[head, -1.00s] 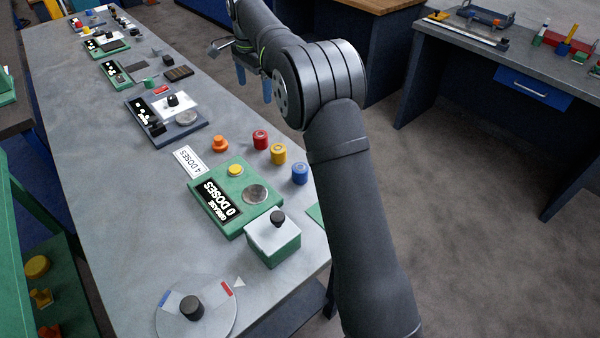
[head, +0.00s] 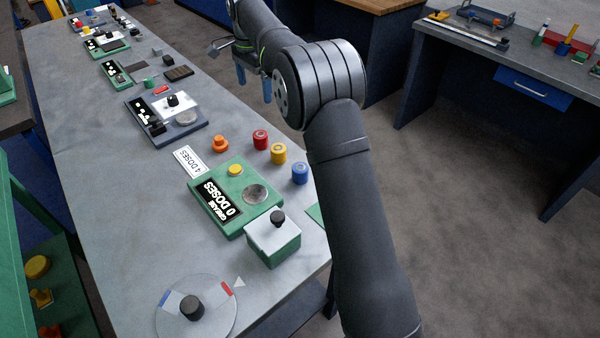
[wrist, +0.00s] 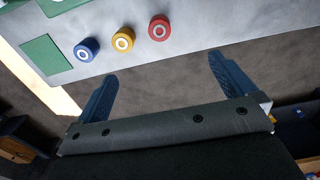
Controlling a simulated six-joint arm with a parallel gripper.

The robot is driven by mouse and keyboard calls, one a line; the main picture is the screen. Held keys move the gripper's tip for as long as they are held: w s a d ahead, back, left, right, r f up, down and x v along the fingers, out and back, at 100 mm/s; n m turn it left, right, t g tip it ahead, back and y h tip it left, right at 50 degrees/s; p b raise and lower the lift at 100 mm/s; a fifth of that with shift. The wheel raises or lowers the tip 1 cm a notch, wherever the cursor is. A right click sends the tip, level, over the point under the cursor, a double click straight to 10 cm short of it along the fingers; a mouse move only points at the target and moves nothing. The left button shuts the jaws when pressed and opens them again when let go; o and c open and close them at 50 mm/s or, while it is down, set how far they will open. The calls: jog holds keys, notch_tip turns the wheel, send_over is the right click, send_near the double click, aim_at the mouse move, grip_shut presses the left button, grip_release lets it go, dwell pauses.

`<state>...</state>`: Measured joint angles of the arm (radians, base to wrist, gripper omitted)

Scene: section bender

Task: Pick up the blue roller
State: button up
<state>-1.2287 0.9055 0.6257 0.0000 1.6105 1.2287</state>
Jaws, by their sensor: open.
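The blue roller (head: 300,173) stands upright near the right edge of the grey bench, at the near end of a row with a yellow roller (head: 279,153) and a red roller (head: 260,139). In the wrist view the blue roller (wrist: 87,50) is left of the yellow (wrist: 123,40) and red (wrist: 159,28) ones, seen from above. My gripper (wrist: 168,78) is open and empty, its two blue fingers apart over the floor beyond the bench edge, clear of the rollers. In the head view my gripper (head: 254,86) is partly hidden by my arm.
A green grease unit (head: 213,212) reading 0 DOSES, a 4 DOSES card (head: 188,162) and an orange knob (head: 220,144) stand left of the rollers. A green box with a white top (head: 272,238) is nearer. A clear disc with a black knob (head: 192,307) lies in front. More devices line the far bench.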

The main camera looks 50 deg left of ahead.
jog(key=c, duration=0.7)
jog(key=d+f+n, duration=0.2)
jog(key=d+n, duration=1.7)
jog(key=n, duration=0.1)
notch_tip(320, 180, down, 12)
jog(key=shift+w+r, duration=0.1)
jog(key=shift+w, duration=0.05)
jog(key=shift+a+f, duration=0.15)
jog(key=shift+f, duration=2.45)
